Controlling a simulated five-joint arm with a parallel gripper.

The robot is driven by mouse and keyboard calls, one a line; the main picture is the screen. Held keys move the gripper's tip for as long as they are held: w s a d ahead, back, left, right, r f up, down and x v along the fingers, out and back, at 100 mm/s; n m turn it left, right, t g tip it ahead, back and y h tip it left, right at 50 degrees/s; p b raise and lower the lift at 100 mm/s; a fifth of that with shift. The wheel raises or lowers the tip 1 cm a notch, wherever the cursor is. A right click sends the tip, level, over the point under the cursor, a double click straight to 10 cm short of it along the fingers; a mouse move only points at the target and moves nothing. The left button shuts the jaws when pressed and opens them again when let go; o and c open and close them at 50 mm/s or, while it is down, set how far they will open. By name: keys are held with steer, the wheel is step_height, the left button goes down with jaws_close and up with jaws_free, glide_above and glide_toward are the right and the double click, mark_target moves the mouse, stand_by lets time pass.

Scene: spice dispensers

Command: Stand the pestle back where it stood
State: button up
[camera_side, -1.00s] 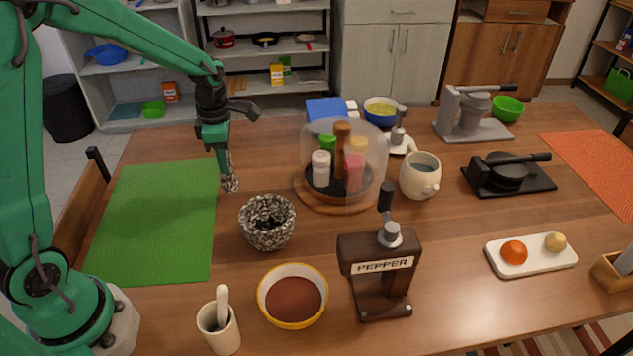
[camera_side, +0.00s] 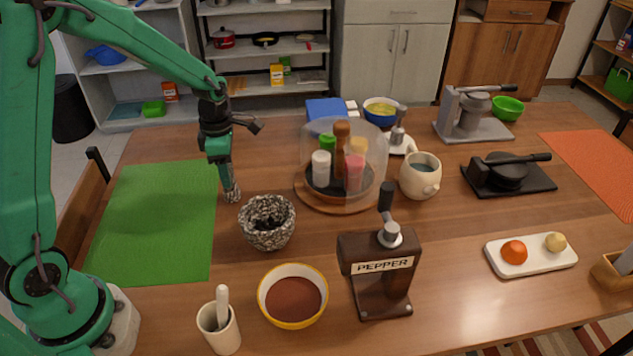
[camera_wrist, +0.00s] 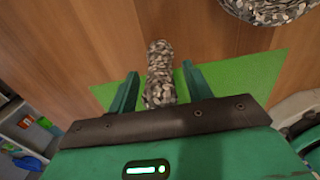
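The pestle (camera_side: 232,193) is a grey speckled stone rod. It is near upright, its lower end at the wooden table beside the green mat's right edge, left of the speckled stone mortar (camera_side: 267,238). Contact with the table looks likely, but I cannot be sure. My gripper (camera_side: 226,178) is pointed down around the pestle's upper part. In the wrist view the pestle (camera_wrist: 160,72) lies between the two fingers of my gripper (camera_wrist: 161,80), with a narrow gap on each side, so the fingers look open. Part of the mortar (camera_wrist: 268,6) shows at the top right there.
The green mat (camera_side: 155,225) lies left of the pestle. A bowl of brown powder (camera_side: 293,296), a cup with a white stick (camera_side: 219,330) and the pepper grinder (camera_side: 380,275) stand nearer the front. A domed spice stand (camera_side: 343,165) is right of the mortar.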

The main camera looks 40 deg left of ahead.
step_height(320, 180, up, 12)
steer(key=shift+r, duration=0.1)
stand_by(0.8)
stand_by(0.5)
steer(key=shift+s+d+r+m, duration=0.15)
steer(key=shift+s+r+m, duration=0.1)
steer(key=shift+r+m, duration=0.15)
steer(key=s+d+r+m+t, duration=0.2)
steer(key=s+d+m, duration=0.1)
steer(key=s+m, duration=0.6)
steer(key=s+d+r+m+t, duration=0.2)
steer(key=s+m, duration=0.6)
steer(key=m, duration=0.9)
steer(key=shift+s+d+r+t, duration=0.4)
steer(key=shift+r+t, duration=0.1)
steer(key=shift+t, duration=0.3)
